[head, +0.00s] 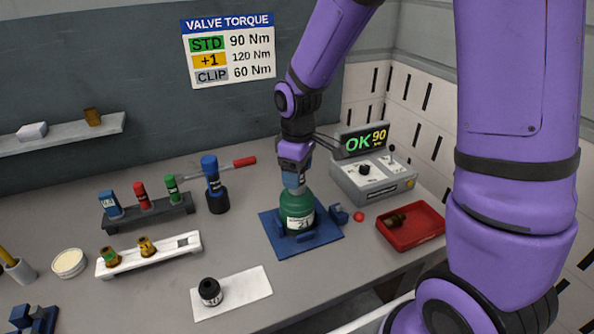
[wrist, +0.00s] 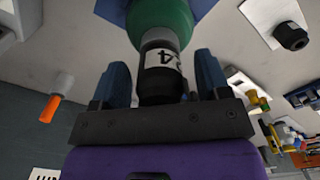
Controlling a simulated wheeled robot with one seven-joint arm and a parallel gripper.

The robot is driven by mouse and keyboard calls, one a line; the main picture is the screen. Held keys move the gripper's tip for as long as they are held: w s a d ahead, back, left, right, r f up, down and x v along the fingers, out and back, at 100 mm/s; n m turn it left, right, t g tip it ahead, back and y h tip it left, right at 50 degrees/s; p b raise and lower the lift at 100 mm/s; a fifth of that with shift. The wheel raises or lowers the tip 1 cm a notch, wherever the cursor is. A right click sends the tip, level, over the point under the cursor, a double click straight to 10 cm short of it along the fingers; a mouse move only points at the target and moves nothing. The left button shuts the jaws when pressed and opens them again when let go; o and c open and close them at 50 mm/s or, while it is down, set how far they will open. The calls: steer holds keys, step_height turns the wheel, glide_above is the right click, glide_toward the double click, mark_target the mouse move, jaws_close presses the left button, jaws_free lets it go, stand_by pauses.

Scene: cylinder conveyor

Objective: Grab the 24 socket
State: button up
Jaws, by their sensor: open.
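A green cylinder (head: 297,212) with a white label stands upright in a blue fixture (head: 322,236) on the bench. My gripper (head: 293,183) is right above it, pointing down. In the wrist view, a dark socket (wrist: 155,86) with a white label, its last figure a 4, sits at the green cylinder's top (wrist: 160,22). My gripper's blue fingers (wrist: 162,80) stand on both sides of this socket, open, with gaps showing. In the head view, my gripper hides the socket.
Another black socket (head: 210,292) stands on a white mat (head: 247,288). A rack (head: 150,215) holds blue, red and green tools; a white tray (head: 180,248) holds brass pieces. A red tray (head: 425,218) and a torque box (head: 370,183) reading OK 90 are at right.

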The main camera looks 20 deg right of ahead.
steer(key=c, duration=1)
